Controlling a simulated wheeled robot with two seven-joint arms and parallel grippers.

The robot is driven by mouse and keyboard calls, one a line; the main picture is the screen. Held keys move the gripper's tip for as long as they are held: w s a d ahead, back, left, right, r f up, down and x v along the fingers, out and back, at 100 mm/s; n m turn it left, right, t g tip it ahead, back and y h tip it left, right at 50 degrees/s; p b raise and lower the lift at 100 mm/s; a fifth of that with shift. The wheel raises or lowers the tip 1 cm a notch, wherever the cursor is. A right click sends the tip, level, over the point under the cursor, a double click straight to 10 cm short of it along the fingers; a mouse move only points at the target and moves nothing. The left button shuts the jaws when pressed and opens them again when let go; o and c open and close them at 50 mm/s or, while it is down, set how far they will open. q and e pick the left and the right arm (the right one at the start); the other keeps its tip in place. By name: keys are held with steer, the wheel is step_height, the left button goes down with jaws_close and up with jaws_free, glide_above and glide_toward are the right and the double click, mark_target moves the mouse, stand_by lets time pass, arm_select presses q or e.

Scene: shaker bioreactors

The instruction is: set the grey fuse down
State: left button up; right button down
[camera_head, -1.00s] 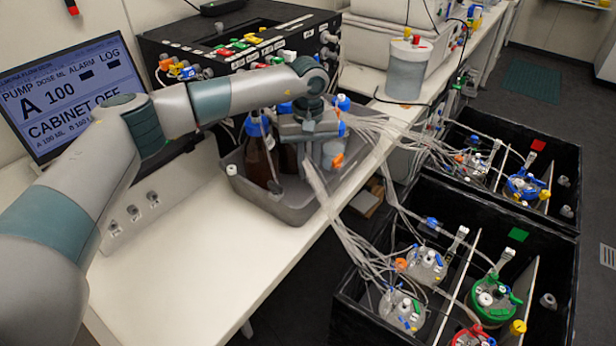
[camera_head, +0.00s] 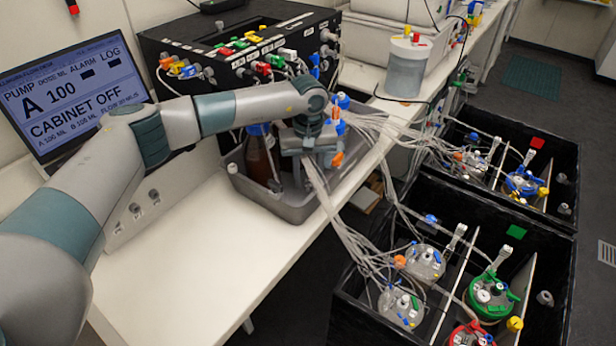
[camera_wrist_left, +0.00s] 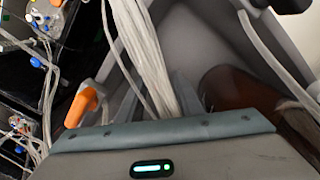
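My left gripper (camera_head: 302,168) points down into the grey tray (camera_head: 237,183) on the bench, among bottles and tubing. In the left wrist view, the gripper's body fills the bottom edge and narrow grey shapes, perhaps its fingers (camera_wrist_left: 183,92), show beside a bundle of pale tubes. I cannot tell whether they are apart or closed. I cannot make out the grey fuse in either view; the gripper or tubing may hide it. My right gripper is not in view.
A brown bottle (camera_head: 258,160) stands in the tray left of the gripper; it also shows in the wrist view (camera_wrist_left: 235,92). Pale tubes (camera_head: 345,235) run to black crates (camera_head: 350,318) of vessels. The bench front (camera_head: 215,265) is clear. A monitor (camera_head: 75,95) reads "CABINET OFF".

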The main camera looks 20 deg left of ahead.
mark_target(308, 180)
arm_select(q)
steer(key=shift+r, duration=0.25)
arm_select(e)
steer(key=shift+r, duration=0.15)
